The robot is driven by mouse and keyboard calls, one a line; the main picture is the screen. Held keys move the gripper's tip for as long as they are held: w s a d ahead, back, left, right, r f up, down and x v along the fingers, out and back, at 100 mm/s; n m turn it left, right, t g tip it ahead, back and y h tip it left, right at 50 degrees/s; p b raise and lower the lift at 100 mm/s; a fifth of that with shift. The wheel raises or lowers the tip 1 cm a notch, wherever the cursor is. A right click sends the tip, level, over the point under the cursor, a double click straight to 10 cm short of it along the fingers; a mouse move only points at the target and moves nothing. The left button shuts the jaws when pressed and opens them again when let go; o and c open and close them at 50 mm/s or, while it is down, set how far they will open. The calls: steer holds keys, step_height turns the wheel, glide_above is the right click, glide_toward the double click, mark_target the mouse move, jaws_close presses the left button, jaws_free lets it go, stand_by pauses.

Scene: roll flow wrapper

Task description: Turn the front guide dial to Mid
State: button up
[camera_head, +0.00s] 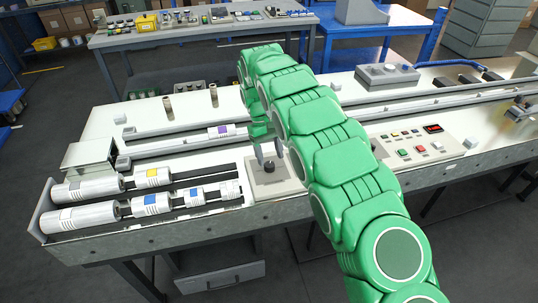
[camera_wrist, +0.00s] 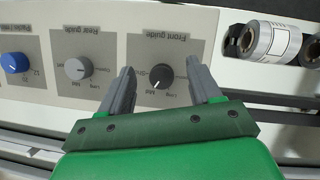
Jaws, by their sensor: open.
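The front guide dial (camera_wrist: 160,77) is a small black knob on a grey plate, whose printed labels appear upside down in the wrist view. "Mid" and "Long" are printed close below the knob. In the head view the dial (camera_head: 269,166) shows as a dark knob just below the fingers of my gripper (camera_head: 267,150).
The grey rear guide dial (camera_wrist: 77,68) and a blue dial (camera_wrist: 14,62) sit left of it in the wrist view. White labelled rolls (camera_head: 88,188) lie at the machine's left end. A button panel (camera_head: 415,144) lies right of my arm.

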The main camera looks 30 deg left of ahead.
steer(key=s+d+r, duration=0.8)
steer(key=s, duration=0.1)
steer(key=shift+s+d+r, duration=0.15)
steer(key=shift+d+r, duration=0.05)
steer(key=shift+d, duration=0.05)
stand_by(0.8)
stand_by(0.5)
steer(key=w+d+r+m, duration=0.2)
steer(key=d+r, duration=0.1)
steer(key=d, duration=0.5)
steer(key=w+d+r+m, duration=0.1)
steer(key=d+r, duration=0.2)
steer(key=d, duration=0.5)
steer(key=s+d+r+m+y, duration=0.1)
steer(key=s+d+r+m, duration=0.15)
steer(key=d, duration=0.65)
steer(key=s+d+r+m, duration=0.1)
steer(key=s+d+r, duration=0.2)
steer(key=d, duration=0.6)
steer(key=s+d+m+y, duration=0.1)
steer(key=s+d+m, duration=0.1)
steer(key=s+d, duration=0.5)
steer(key=s+d+m+y, duration=0.1)
steer(key=s+d+m, duration=0.1)
steer(key=s+d, duration=0.5)
steer(key=s+a+f+m+y, duration=0.1)
steer(key=s+a+f, duration=0.2)
steer(key=s+a, duration=0.3)
steer(key=shift+s+a, duration=0.35)
